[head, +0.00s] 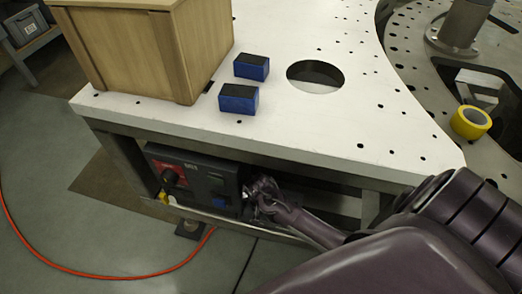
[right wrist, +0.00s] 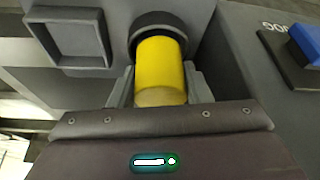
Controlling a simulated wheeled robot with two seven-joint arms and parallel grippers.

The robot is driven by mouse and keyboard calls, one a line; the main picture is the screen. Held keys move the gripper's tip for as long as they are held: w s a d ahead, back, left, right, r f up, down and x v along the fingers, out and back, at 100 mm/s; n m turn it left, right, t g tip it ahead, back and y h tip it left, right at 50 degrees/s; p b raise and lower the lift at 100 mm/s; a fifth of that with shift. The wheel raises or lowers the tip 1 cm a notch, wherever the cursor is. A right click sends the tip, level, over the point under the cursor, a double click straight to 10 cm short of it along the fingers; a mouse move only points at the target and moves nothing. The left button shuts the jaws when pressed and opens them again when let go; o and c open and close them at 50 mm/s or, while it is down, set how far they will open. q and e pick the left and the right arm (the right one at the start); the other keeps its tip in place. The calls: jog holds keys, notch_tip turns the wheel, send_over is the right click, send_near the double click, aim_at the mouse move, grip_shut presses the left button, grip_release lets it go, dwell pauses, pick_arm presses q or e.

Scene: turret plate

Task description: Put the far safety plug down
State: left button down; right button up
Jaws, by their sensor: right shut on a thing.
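A yellow cylindrical safety plug (right wrist: 161,68) is between the fingers of my right gripper (right wrist: 160,92), which is shut on it. The plug's far end meets a dark round collar (right wrist: 163,24) on a grey housing. I cannot tell how deep it sits in the collar. In the head view my right gripper (head: 262,193) is at the right end of the dark control box (head: 199,181) under the table; the held plug is hidden there. Another small yellow piece (head: 163,198) shows at the box's lower left. My left gripper is not in view.
The white plate (head: 310,125) overhangs the box; its front edge is just above my right arm. A wooden crate (head: 147,50) and two blue blocks (head: 251,66) (head: 238,98) stand on it. Yellow tape (head: 470,122) lies at right. An orange cable (head: 75,266) crosses the floor.

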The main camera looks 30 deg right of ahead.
jog(key=shift+f, duration=0.15)
jog(key=o, duration=1.1)
jog(key=shift+c, duration=0.2)
jog(key=p+v, duration=0.1)
jog(key=v, duration=1.1)
jog(key=shift+p, duration=0.4)
jog(key=shift+s, duration=0.1)
